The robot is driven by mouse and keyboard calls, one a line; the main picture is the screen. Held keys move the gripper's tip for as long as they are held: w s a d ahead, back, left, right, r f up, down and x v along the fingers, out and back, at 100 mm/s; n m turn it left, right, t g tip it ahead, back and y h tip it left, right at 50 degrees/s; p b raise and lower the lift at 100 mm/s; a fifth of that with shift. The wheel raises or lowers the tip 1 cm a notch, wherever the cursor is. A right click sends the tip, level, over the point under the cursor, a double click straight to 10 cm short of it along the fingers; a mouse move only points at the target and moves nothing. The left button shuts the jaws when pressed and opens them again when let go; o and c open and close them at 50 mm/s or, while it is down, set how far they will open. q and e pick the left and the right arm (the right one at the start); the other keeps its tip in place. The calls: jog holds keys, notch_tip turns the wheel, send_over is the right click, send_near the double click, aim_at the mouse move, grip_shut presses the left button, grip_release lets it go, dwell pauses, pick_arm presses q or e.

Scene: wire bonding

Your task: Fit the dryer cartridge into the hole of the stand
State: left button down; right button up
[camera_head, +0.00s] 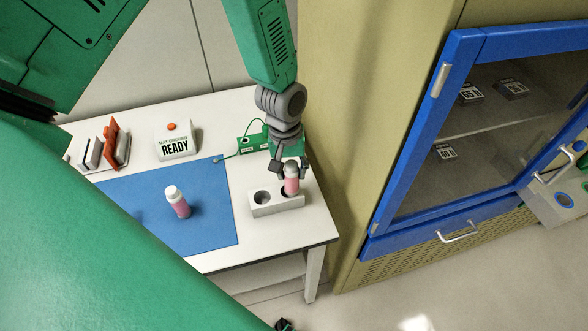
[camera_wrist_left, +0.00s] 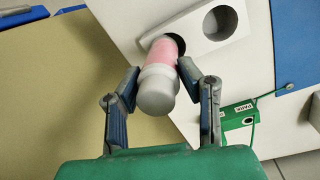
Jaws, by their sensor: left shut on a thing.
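The pink dryer cartridge (camera_head: 291,186) with a grey-white cap is at the right hole of the white stand (camera_head: 262,210). My left gripper (camera_head: 290,174) is shut on it from above. In the left wrist view, the cartridge (camera_wrist_left: 168,62) sits between the fingers of the left gripper (camera_wrist_left: 158,82), its pink end at the dark hole in the stand (camera_wrist_left: 190,22). How deep it sits is hidden. The stand's other hole (camera_head: 262,196) is empty. Of my right gripper, at most a small dark part shows at the head view's bottom edge; its jaws cannot be made out.
A green box (camera_head: 252,143) with a cord is behind the stand. A READY sign box (camera_head: 176,141) and an orange rack (camera_head: 115,145) stand at the back. A blue-framed cabinet (camera_head: 415,130) is right of the table.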

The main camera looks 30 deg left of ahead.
pick_arm(q)
jog(key=shift+a+f, duration=0.1)
jog(key=shift+a, duration=0.7)
jog(key=shift+d, duration=0.75)
jog(key=shift+a+f, duration=0.1)
jog(key=shift+a, duration=0.35)
jog(key=shift+d, duration=0.25)
jog(key=shift+d+r+p, duration=0.2)
jog(key=shift+p, duration=0.15)
jog(key=shift+a, duration=0.25)
jog(key=shift+a+f, duration=0.25)
jog(key=shift+a, duration=0.1)
pick_arm(e)
jog(key=shift+a+r, duration=0.55)
jog(key=shift+a, duration=0.25)
